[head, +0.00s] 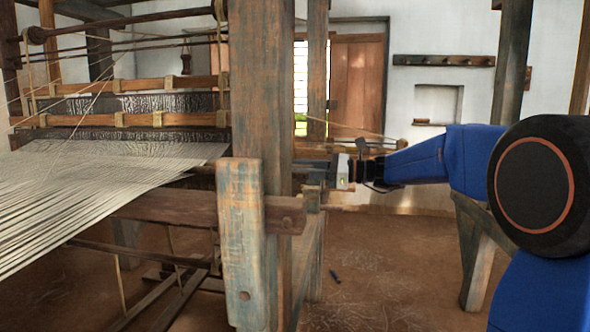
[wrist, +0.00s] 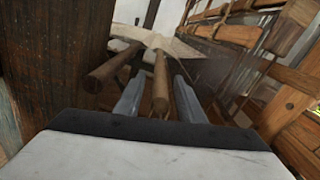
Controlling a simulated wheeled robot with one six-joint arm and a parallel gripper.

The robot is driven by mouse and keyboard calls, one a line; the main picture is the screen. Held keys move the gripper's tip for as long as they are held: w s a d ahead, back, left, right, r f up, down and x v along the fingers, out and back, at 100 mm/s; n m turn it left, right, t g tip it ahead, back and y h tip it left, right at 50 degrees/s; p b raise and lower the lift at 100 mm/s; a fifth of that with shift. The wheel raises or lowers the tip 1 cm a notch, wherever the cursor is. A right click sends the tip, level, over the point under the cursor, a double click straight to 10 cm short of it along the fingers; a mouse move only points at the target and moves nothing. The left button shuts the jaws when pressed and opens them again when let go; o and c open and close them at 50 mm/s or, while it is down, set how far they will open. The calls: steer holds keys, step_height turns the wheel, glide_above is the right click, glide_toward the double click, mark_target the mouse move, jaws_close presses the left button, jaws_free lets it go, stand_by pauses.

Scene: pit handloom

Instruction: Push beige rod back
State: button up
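In the wrist view, the two grey fingers of my gripper (wrist: 158,98) are apart. A brown-tan rod (wrist: 161,80) runs lengthwise between them, with a gap on each side, so nothing is gripped. A second, similar rod (wrist: 112,68) lies to the left, outside the fingers. I cannot tell which of these rods, if either, is the beige one. In the head view my gripper (head: 322,170) reaches left beside the thick loom post, which hides what is beyond its tips. The pale woven sheet (head: 110,165) stretches away to the left, and shows beyond the rods in the wrist view (wrist: 165,42).
The thick weathered post (head: 262,90) stands close to my gripper; it is probably the dark upright at the left of the wrist view. Wooden heddle bars (head: 170,84) hang over the cloth. A lower beam (head: 170,208) crosses beneath. Open floor (head: 375,270) lies right of the post.

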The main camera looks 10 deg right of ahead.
steer(key=shift+a, duration=0.1)
jaws_close()
steer(key=shift+s+a, duration=0.25)
steer(key=shift+s, duration=0.35)
steer(key=shift+s+a, duration=0.25)
steer(key=shift+s, duration=0.35)
jaws_free()
steer(key=shift+s, duration=0.1)
